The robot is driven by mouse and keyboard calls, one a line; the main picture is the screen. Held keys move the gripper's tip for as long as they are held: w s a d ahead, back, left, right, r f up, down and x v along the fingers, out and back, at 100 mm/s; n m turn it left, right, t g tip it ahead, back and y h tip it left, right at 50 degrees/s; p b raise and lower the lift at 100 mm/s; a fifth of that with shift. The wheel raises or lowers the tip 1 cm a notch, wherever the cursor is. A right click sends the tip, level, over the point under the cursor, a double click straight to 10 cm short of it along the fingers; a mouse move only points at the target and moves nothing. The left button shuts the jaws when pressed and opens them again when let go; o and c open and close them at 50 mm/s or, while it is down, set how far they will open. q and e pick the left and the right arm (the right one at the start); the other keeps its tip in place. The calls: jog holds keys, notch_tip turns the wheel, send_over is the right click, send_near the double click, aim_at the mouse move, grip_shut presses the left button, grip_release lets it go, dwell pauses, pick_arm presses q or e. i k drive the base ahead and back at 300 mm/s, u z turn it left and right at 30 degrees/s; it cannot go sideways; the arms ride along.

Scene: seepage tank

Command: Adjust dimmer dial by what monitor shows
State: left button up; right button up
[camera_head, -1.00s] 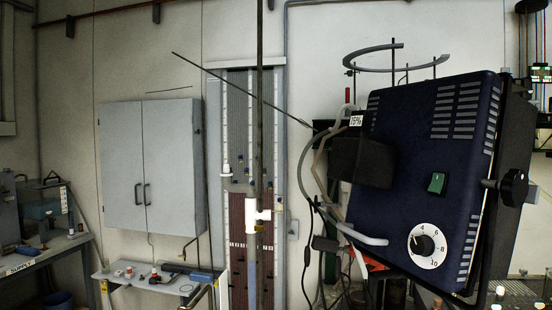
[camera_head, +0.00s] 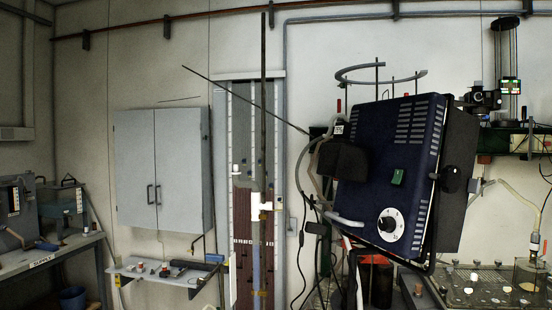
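The dimmer dial (camera_head: 390,224) is a black knob on a round white scale, low on the face of a tilted dark blue box (camera_head: 385,150). Its numbers and pointer are too small to read now. A green switch (camera_head: 398,178) sits above the dial. A small white label with dark characters (camera_head: 338,129) is at the box's upper left edge; I cannot read it clearly. A small device with green lit marks (camera_head: 511,86) is at the upper right; I cannot tell if it is the monitor. Neither of my grippers is in view.
A grey wall cabinet (camera_head: 163,170) hangs at left above a narrow shelf (camera_head: 138,272). A tall panel (camera_head: 240,200) stands in the middle behind a vertical pole (camera_head: 263,100). Tables stand at far left.

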aim_at(388, 224)
jog(key=z, duration=0.15)
jog(key=i, duration=0.95)
jog(key=u, duration=0.2)
jog(key=k, duration=0.85)
jog(key=z, duration=0.25)
jog(key=i, duration=0.85)
jog(key=u, duration=0.15)
